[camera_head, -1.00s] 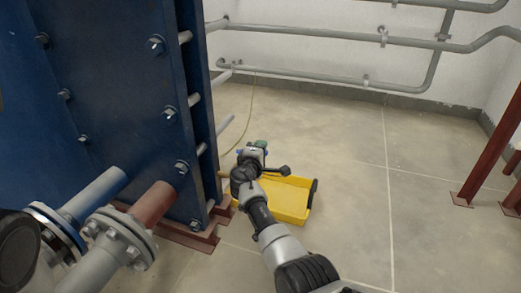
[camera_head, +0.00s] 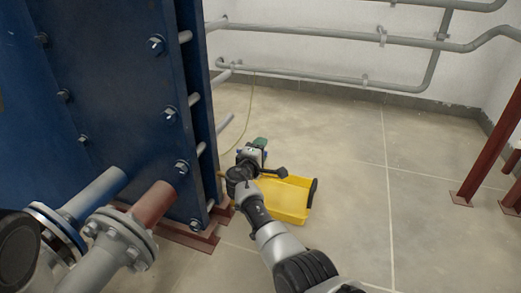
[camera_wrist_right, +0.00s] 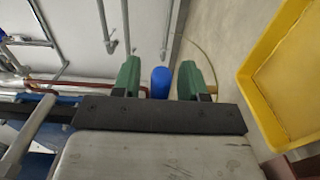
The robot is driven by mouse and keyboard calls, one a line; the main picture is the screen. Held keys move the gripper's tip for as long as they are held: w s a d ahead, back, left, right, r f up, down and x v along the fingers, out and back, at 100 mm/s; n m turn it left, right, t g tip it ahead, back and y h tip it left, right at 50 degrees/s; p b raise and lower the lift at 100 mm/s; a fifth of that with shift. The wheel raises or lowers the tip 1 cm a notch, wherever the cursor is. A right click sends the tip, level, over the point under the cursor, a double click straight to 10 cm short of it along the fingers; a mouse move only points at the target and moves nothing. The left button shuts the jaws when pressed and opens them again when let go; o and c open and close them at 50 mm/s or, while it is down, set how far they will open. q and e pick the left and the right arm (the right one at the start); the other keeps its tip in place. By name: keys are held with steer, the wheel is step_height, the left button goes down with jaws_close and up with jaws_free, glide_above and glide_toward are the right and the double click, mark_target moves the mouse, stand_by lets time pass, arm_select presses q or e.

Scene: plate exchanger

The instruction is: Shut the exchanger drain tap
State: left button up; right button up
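The drain tap's blue handle (camera_wrist_right: 161,82) shows in the right wrist view as a short blue cylinder. My right gripper (camera_wrist_right: 162,80) is open, with one green fingertip on each side of the blue handle and a visible gap on both sides. The tap body is mostly hidden there behind my wrist. My left gripper is not in view.
The yellow tray (camera_head: 291,212) lies on the floor below my right gripper. Flanged pipes (camera_head: 118,235) stand at the lower left. Red steel legs (camera_head: 490,150) are at the right. Grey pipes (camera_head: 320,76) run along the back wall. The floor between is clear.

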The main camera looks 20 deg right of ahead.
steer(key=shift+s+a+r+p, duration=0.15)
steer(key=shift+s+a+p, duration=0.15)
steer(key=shift+p, duration=0.15)
steer(key=p+v, duration=0.4)
steer(key=v, duration=0.2)
steer(key=shift+s+a, duration=0.2)
steer(key=shift+s, duration=0.1)
